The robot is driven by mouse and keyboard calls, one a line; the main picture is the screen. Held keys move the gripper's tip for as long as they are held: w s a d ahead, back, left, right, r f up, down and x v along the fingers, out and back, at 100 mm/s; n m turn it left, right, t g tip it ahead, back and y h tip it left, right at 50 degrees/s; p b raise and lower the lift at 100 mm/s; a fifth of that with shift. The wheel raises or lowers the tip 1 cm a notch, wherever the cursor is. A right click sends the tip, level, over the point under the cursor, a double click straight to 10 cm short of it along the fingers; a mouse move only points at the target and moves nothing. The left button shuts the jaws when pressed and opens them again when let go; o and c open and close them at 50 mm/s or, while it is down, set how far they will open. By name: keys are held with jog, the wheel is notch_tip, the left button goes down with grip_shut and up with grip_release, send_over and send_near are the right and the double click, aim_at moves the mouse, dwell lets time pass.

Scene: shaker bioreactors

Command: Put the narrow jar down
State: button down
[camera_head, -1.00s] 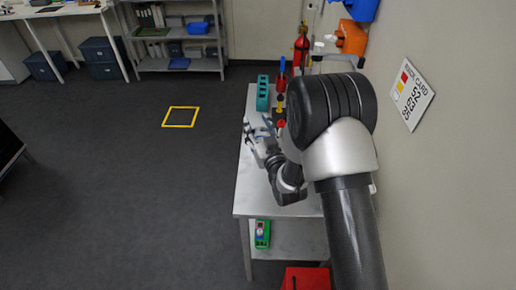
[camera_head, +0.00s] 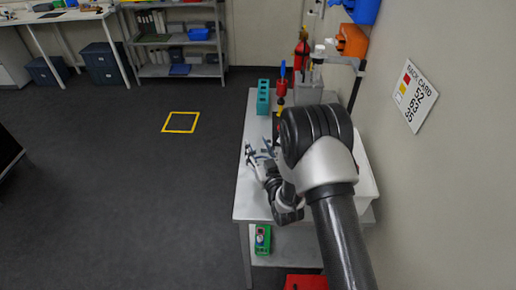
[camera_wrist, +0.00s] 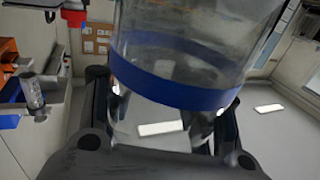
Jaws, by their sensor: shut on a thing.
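The narrow jar (camera_wrist: 185,60) is clear, with a blue band (camera_wrist: 170,88) around it, and fills the upper middle of the wrist view. My gripper (camera_wrist: 168,105) is shut on it, with one dark finger on each side near the band. In the head view my gripper (camera_head: 260,156) is over the left edge of the metal bench (camera_head: 250,200). The jar is hard to make out there, and the gap between it and the bench top cannot be told.
A teal rack (camera_head: 263,97) stands on the bench beyond my gripper, beside a red holder (camera_head: 282,88) with a blue top. A white container (camera_head: 366,180) is partly hidden behind my arm. A green item (camera_head: 262,239) is on the lower shelf. The front left bench top looks clear.

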jog(key=c, duration=0.6)
grip_release()
jog(key=shift+f, duration=0.1)
jog(key=p+v, duration=0.1)
jog(key=v, duration=1.1)
jog(key=shift+s, duration=0.1)
